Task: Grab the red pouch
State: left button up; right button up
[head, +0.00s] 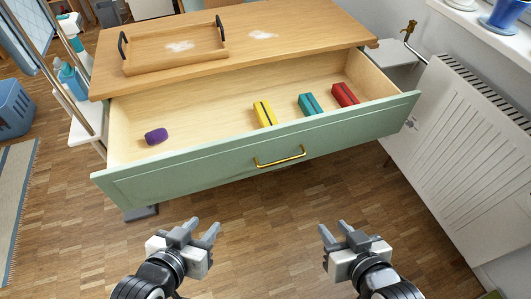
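The red pouch (344,95) lies inside the open drawer (130,181), near its right end. A teal pouch (310,104) and a yellow pouch (264,113) lie to its left, each with a dark stripe. A small purple item (156,136) lies near the drawer's left end. My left gripper (202,228) is open and empty, in front of and below the drawer front. My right gripper (334,229) is open and empty, also in front of the drawer, well apart from the red pouch.
The green drawer front has a gold handle (280,157). A wooden tray (172,61) with black handles sits on the cabinet top (300,30). A white radiator (462,150) stands at the right. Bottles (72,82) stand on a shelf at left. The floor before the drawer is clear.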

aim_at(341, 92)
jog(key=z, duration=2.15)
jog(key=i, duration=1.55)
jog(key=u, duration=3.3)
jog(key=i, duration=0.55)
